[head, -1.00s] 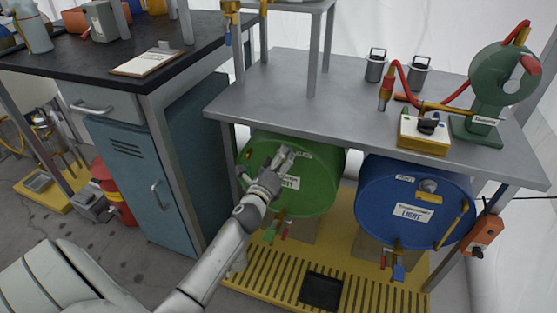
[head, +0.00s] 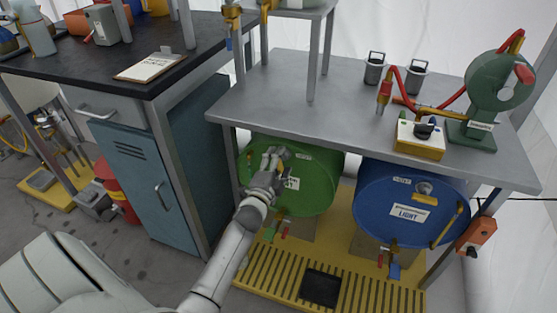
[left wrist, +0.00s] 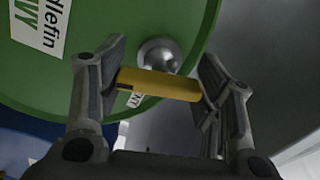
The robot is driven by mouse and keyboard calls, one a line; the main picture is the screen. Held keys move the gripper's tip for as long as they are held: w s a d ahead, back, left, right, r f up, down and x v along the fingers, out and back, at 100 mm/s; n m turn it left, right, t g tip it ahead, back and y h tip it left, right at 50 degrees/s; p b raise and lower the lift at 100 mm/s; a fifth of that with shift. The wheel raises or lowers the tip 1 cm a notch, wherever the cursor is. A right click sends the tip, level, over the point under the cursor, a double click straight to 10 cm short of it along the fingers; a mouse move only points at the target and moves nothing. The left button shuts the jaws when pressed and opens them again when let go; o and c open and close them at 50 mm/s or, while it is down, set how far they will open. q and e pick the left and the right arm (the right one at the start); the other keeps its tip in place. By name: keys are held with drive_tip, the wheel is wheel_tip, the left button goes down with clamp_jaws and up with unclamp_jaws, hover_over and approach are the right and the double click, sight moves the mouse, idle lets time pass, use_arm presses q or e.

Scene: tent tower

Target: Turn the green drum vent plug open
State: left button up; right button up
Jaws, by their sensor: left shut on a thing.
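The green drum (head: 312,188) lies on its side under the grey bench, its round face toward me. My left gripper (head: 273,156) is at the upper part of this face and covers the plug in the head view. In the left wrist view, the green drum (left wrist: 120,30) fills the upper left. The vent plug shows there as a yellow bar (left wrist: 160,85) beside a shiny metal knob (left wrist: 158,55). The bar spans between the fingertips of my left gripper (left wrist: 163,88), which is shut on it. A small white label is partly hidden behind the bar. My right gripper is not in view.
A blue drum (head: 412,205) lies to the right on the same yellow grated base (head: 270,272). The bench top (head: 290,100) overhangs both drums. A teal cabinet (head: 140,185) stands to the left. Red and green taps hang below the green drum.

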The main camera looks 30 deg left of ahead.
use_arm(q)
drive_tip(key=n+p, duration=0.1)
drive_tip(key=n, duration=0.1)
drive_tip(key=shift+n, duration=0.4)
drive_tip(key=n+p, duration=0.3)
drive_tip(key=n, duration=0.3)
drive_tip(key=shift+f+n, duration=0.15)
drive_tip(key=shift+n, duration=0.35)
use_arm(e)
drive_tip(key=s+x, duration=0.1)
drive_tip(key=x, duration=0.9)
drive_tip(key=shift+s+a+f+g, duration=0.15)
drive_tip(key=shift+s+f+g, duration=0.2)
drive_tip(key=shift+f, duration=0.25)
use_arm(q)
drive_tip(key=o, duration=1)
drive_tip(key=shift+o, duration=0.2)
drive_tip(key=shift+s, duration=0.1)
drive_tip(key=v, duration=1.1)
drive_tip(key=shift+s, duration=0.4)
